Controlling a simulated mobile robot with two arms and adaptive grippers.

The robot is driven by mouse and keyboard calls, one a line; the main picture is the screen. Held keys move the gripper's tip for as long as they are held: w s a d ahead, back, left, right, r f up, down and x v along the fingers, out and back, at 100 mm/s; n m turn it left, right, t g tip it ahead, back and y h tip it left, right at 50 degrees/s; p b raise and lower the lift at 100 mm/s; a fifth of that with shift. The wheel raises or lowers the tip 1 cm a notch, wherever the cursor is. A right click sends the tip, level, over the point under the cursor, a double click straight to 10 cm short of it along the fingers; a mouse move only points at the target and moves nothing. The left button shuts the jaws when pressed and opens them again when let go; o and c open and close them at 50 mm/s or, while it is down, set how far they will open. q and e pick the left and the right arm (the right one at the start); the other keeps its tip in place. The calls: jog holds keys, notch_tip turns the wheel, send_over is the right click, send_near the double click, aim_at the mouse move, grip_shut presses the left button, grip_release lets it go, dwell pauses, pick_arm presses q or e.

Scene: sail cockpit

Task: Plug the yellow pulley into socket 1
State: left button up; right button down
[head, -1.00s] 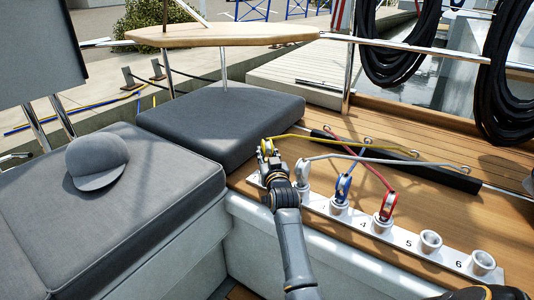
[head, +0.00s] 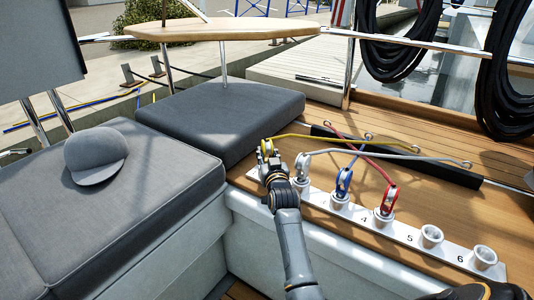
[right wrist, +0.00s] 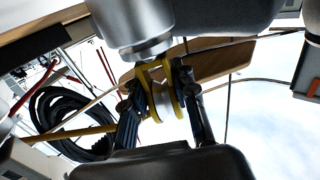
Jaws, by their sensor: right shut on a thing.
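My right gripper (head: 267,160) is shut on the yellow pulley (head: 266,147) at the far left end of the numbered socket strip (head: 405,236). Its yellow rope runs off to the right. In the right wrist view the yellow pulley (right wrist: 161,98) sits between the two fingers, and its yellow bracket meets the mouth of a silver socket (right wrist: 135,25). That view is upside down. I cannot tell how deep the bracket sits. In the head view, socket 1 is hidden behind my right gripper. My left gripper is not in view.
The white pulley (head: 302,166), blue pulley (head: 343,183) and red pulley (head: 388,199) stand in neighbouring sockets, with ropes crossing above the deck. Socket 5 (head: 431,236) and socket 6 (head: 484,257) are empty. A grey cap (head: 96,156) lies on the left cushion.

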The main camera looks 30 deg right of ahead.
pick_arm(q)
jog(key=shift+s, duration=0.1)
pick_arm(e)
jog(key=shift+f, duration=0.2)
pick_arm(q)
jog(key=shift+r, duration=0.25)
pick_arm(e)
jog(key=shift+f, duration=0.15)
jog(key=c, duration=1)
grip_release()
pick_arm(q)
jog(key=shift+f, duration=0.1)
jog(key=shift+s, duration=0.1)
pick_arm(e)
jog(key=shift+f, duration=0.15)
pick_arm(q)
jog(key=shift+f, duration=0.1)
pick_arm(e)
jog(key=v, duration=1.2)
